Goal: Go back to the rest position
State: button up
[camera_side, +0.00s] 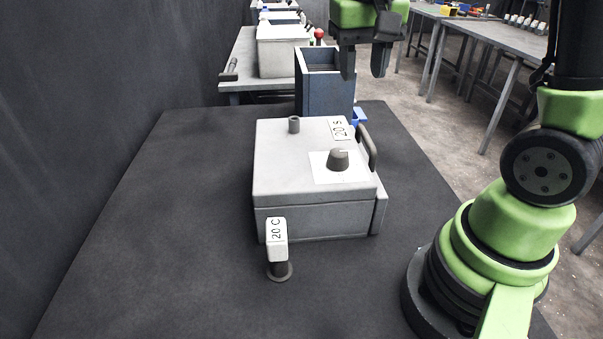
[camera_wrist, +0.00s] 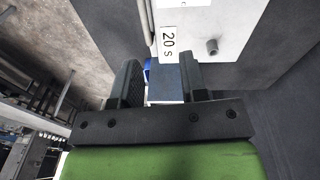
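My gripper (camera_side: 363,65) hangs in the air at the top middle of the side view, above and beside the dark blue open box. Its two dark fingers point down and stand apart, with nothing between them. In the wrist view my gripper (camera_wrist: 158,82) also shows its fingers spread, with the blue box behind the gap. The grey machine (camera_side: 280,170) sits on the dark table in front of the box. Its lid is down, with a knob (camera_side: 338,160), a handle (camera_side: 368,147) and a "20 s" label.
A dark blue box (camera_side: 323,93) stands behind the machine. A small post with a "20 C" label (camera_side: 277,230) stands in front of it. A dark wall (camera_side: 100,110) runs along the left. The table's left part is clear. Other benches (camera_side: 485,30) stand at the back.

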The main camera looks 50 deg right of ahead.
jog(key=s+a+r+n+t+y, duration=0.3)
jog(key=s+a+t, duration=0.3)
jog(key=s+a, duration=0.4)
jog(key=shift+s+r+n+t, duration=0.4)
jog(key=shift+s+r, duration=0.2)
jog(key=shift+r, duration=0.15)
dwell(0.6)
